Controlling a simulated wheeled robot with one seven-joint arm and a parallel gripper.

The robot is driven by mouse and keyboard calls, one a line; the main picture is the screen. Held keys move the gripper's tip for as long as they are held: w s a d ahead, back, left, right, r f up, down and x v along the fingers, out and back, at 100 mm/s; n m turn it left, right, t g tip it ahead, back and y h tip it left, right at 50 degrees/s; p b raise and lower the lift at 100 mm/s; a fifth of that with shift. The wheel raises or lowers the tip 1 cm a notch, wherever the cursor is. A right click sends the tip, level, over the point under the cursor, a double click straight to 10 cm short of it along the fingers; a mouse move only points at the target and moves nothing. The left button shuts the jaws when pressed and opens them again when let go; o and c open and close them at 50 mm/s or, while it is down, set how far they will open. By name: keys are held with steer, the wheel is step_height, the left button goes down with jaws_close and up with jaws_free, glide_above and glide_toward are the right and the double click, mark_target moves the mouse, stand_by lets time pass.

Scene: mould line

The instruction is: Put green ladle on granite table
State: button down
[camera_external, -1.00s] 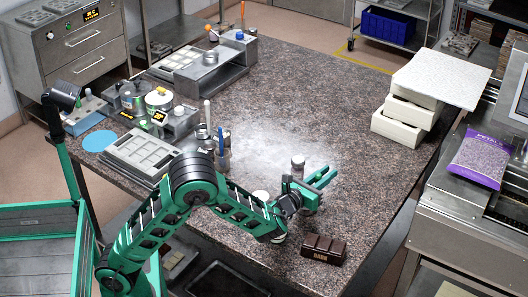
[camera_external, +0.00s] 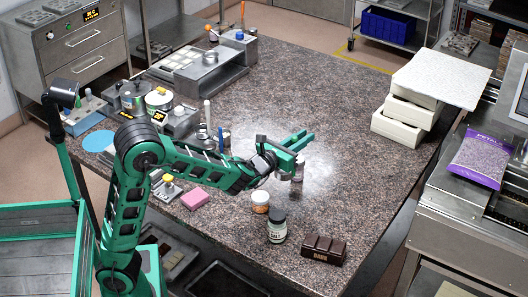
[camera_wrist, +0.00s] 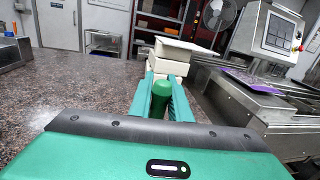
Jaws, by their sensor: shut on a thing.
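My gripper (camera_external: 303,143) is above the granite table (camera_external: 335,95), near its middle. In the wrist view my gripper (camera_wrist: 162,88) is shut on an upright green rounded handle, which I take to be the green ladle (camera_wrist: 160,98). The ladle's lower end is hidden in the wrist view. In the external view a greyish upright shape shows just under the fingers; I cannot tell whether it is part of the ladle or a separate thing standing there. The granite table also shows in the wrist view (camera_wrist: 85,82).
A salt jar (camera_external: 277,227), an orange-and-white jar (camera_external: 260,203), a dark chocolate block (camera_external: 323,249) and a pink block (camera_external: 195,199) are near the front edge. Stacked white boxes (camera_external: 398,127) stand at the right. The back middle of the table is clear.

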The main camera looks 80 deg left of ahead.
steer(key=d+f+m+t+h, duration=0.2)
steer(key=d+m+h, duration=0.25)
steer(key=d, duration=1.75)
steer(key=d+f+m+t+h, duration=0.1)
steer(key=d+f+m+h, duration=0.35)
steer(key=d, duration=1.85)
steer(key=s+d+m+h, duration=0.1)
steer(key=s+d+h, duration=0.35)
steer(key=d, duration=0.55)
steer(key=s+d+m+h, duration=0.1)
steer(key=s+d+h, duration=0.2)
steer(key=s+d, duration=0.5)
steer(key=s+d+m+g+h, duration=0.3)
steer(key=s+d+m+h, duration=0.1)
steer(key=s+d, duration=1.2)
steer(key=shift+d+f+g+h, duration=0.3)
steer(key=shift+d+g+h, duration=0.15)
steer(key=shift+h, duration=0.4)
